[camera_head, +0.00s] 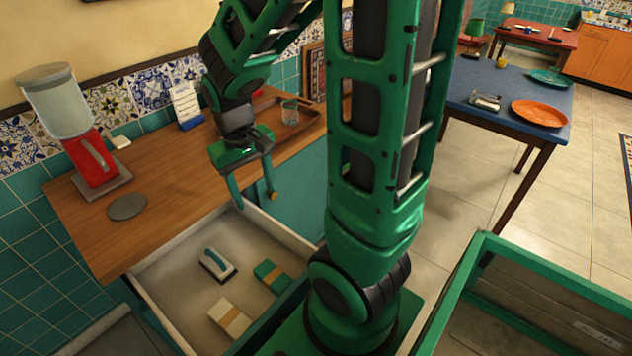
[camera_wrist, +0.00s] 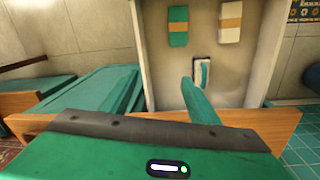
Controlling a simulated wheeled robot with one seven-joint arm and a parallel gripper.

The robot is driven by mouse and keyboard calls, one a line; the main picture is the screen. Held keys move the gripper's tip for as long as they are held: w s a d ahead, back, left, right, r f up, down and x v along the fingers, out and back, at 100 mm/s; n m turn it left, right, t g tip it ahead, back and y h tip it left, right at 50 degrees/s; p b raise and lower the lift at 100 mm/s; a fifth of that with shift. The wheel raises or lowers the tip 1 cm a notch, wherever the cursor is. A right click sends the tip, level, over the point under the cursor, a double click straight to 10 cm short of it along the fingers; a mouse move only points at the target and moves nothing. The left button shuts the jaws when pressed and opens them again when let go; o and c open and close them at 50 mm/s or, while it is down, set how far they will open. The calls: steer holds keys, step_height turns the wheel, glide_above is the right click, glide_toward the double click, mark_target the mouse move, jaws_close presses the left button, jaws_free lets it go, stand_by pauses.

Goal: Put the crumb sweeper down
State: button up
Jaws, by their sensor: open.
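The crumb sweeper, apparently the small white and dark block with a teal handle (camera_head: 217,265), lies on the floor of an open drawer (camera_head: 165,245). It also shows in the wrist view (camera_wrist: 203,72), partly behind a teal finger. My gripper (camera_head: 255,200) is open and empty, with its fingers pointing down. It is above the drawer's back rim near the counter edge, apart from the sweeper and up and to its right in the head view.
The drawer also holds a teal banded box (camera_head: 272,275) and a cream banded box (camera_head: 229,318). The wooden counter (camera_head: 165,185) carries a red grinder-like appliance (camera_head: 90,160), a grey disc (camera_head: 127,206) and a tray with a glass (camera_head: 290,112). A blue table (camera_head: 500,80) stands at right.

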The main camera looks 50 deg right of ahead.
steer(key=s+d+r+m, duration=0.1)
steer(key=s+d+r, duration=0.1)
steer(key=s, duration=0.6)
steer(key=s+d+r+m+y, duration=0.1)
steer(key=s+d+r+m, duration=0.1)
steer(key=s+r, duration=0.3)
steer(key=s+d, duration=0.1)
steer(key=s, duration=0.1)
steer(key=shift+s+r+m, duration=0.2)
steer(key=shift+s+m, duration=0.1)
steer(key=shift+s, duration=0.1)
steer(key=shift+w+d, duration=0.1)
steer(key=shift+w, duration=0.05)
steer(key=shift+w+f, duration=0.25)
steer(key=shift+w, duration=0.25)
